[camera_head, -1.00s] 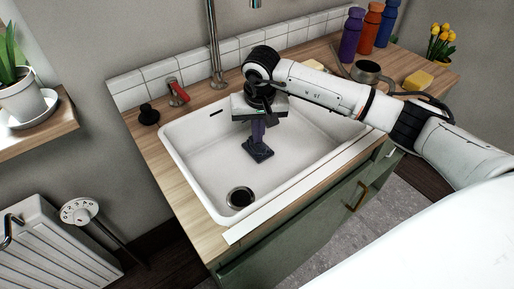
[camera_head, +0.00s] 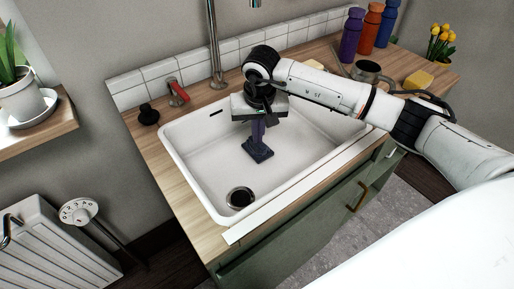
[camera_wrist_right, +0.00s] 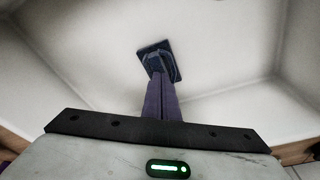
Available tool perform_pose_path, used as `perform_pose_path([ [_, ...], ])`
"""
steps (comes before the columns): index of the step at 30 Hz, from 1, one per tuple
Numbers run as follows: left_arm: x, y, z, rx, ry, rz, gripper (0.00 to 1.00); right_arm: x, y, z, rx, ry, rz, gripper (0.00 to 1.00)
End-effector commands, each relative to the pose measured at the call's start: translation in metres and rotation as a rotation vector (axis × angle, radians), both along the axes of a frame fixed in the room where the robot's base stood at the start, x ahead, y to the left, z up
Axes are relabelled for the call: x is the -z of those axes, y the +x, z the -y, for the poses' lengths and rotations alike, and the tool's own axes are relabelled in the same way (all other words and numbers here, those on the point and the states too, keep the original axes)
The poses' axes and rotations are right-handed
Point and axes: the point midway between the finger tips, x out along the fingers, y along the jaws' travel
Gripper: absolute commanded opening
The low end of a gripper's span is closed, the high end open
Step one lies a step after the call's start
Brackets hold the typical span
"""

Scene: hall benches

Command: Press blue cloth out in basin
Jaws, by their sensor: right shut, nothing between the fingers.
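The blue cloth (camera_head: 257,152) is a small dark blue, folded-looking square on the floor of the white basin (camera_head: 205,160), toward its back middle. My right gripper (camera_head: 258,141) points straight down into the basin. Its purple fingers are shut, with their tips on or just over the cloth; I cannot tell whether they touch. In the right wrist view the shut fingers (camera_wrist_right: 160,76) reach down to the cloth (camera_wrist_right: 153,48), and their tips hide part of it. My left gripper is not in view.
The drain (camera_head: 240,197) lies at the basin's front left. A tap (camera_head: 214,50) and a red-handled fitting (camera_head: 178,92) stand behind. A metal mug (camera_head: 367,72), a yellow sponge (camera_head: 419,81) and several bottles (camera_head: 370,25) are on the right counter. The basin's left side is clear.

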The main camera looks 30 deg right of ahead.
Motion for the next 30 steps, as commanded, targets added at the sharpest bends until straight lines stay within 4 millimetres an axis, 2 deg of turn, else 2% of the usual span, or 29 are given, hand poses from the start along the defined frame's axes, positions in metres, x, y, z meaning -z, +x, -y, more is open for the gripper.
perform_pose_path([
  [1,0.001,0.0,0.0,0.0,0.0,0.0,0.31,0.009,-0.005,-0.001,-0.002,-0.002,-0.018,0.0],
  [8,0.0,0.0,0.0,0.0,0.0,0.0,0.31,0.007,-0.005,-0.001,-0.002,-0.002,-0.018,0.0],
  [25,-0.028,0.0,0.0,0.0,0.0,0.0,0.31,-0.041,-0.002,0.0,-0.001,-0.003,-0.008,0.0],
  [30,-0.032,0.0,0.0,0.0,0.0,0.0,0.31,-0.048,-0.002,0.0,-0.001,-0.003,-0.008,0.0],
])
